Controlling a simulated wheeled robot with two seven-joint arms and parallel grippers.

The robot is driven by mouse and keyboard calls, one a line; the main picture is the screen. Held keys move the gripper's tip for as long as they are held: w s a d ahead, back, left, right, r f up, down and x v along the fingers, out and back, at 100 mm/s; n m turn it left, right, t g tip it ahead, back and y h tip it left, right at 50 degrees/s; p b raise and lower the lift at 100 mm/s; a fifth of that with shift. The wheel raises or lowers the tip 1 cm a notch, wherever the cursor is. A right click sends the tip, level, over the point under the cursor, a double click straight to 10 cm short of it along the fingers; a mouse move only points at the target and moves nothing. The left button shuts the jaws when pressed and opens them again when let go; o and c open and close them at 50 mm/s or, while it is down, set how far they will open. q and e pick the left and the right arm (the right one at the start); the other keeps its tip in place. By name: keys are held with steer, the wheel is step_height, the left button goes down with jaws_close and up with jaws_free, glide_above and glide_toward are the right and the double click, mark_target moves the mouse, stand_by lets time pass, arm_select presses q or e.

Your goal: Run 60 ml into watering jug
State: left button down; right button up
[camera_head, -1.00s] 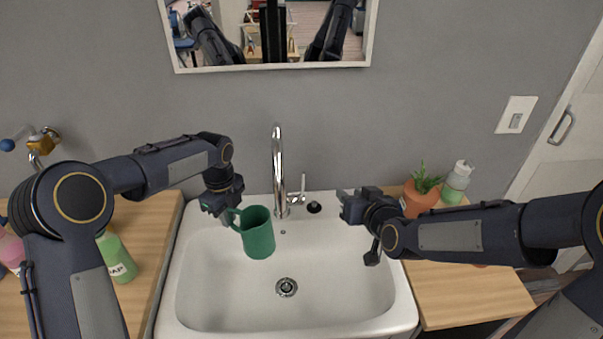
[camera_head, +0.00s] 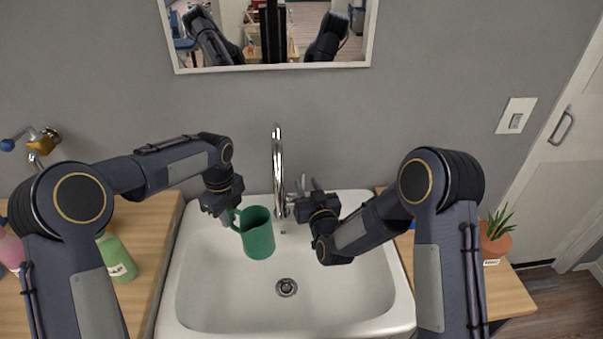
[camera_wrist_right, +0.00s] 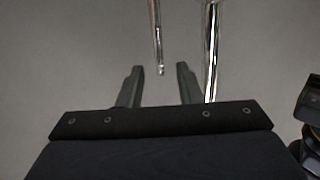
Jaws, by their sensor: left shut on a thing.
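The green watering jug (camera_head: 257,236) hangs upright over the sink basin, below and in front of the chrome tap (camera_head: 278,160). My left gripper (camera_head: 228,214) is shut on the jug's handle. The inside of the jug is mostly hidden, and no water stream shows. My right gripper (camera_head: 311,189) is at the tap's right side, close to its lever (camera_head: 303,183). In the right wrist view its two fingers (camera_wrist_right: 158,84) are apart, with the thin lever rod (camera_wrist_right: 156,35) between and beyond them. The tap body (camera_wrist_right: 212,50) stands to the right there. Contact with the lever cannot be told.
The white sink (camera_head: 240,305) has an empty basin with a drain (camera_head: 287,287). A green bottle (camera_head: 117,258) stands on the left wooden counter (camera_head: 150,240). A potted plant (camera_head: 495,240) stands on the right counter (camera_head: 510,290). A mirror (camera_head: 270,66) hangs above.

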mark_target(304, 178)
steer(key=w, duration=0.3)
steer(key=w+a, duration=0.1)
steer(key=w, duration=0.2)
steer(key=shift+a, duration=0.1)
steer(key=shift+c, duration=0.3)
jaws_close()
